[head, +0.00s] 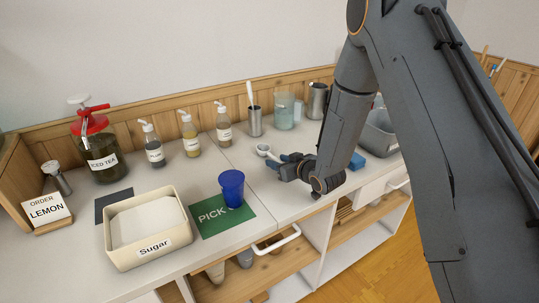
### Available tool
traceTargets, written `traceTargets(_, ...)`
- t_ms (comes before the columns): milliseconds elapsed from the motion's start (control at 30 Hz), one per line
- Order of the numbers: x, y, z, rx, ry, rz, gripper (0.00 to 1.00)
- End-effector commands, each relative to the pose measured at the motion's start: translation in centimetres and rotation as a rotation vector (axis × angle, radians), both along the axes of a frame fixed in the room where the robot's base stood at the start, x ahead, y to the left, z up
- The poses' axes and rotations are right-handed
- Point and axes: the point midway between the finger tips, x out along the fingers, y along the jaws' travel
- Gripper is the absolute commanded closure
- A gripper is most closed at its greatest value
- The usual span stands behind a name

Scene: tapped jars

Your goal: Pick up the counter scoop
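The counter scoop, a small white-and-grey bowl (263,150), is on the white counter in the head view, right of the bottles. Its handle seems to run right toward my gripper (277,163). My gripper is low over the counter, just right of the scoop bowl, with its bluish fingers pointing left. The fingers are small and partly overlap where the handle would be. I cannot tell whether they are open or shut, or whether they touch the scoop.
A blue cup (231,188) stands on the green PICK mat (210,226). A sugar bin (150,247) is at the front left. A steel cup (254,122) and clear beaker (284,112) stand behind the scoop. A grey bin (381,135) is right of my arm.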

Motion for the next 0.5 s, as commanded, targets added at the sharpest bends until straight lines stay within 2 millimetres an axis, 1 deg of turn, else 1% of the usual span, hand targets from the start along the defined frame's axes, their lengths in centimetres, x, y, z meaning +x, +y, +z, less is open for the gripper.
traceTargets(100,0.45,0.35,-0.26,0.0,0.0,0.0,0.62)
traceTargets(300,0.46,0.43,-0.3,0.0,0.0,0.001,0.62)
traceTargets(367,0.45,0.45,-0.3,0.0,0.0,0.001,0.7)
traceTargets(500,0.44,0.47,-0.29,0.001,0.0,0.002,0.94)
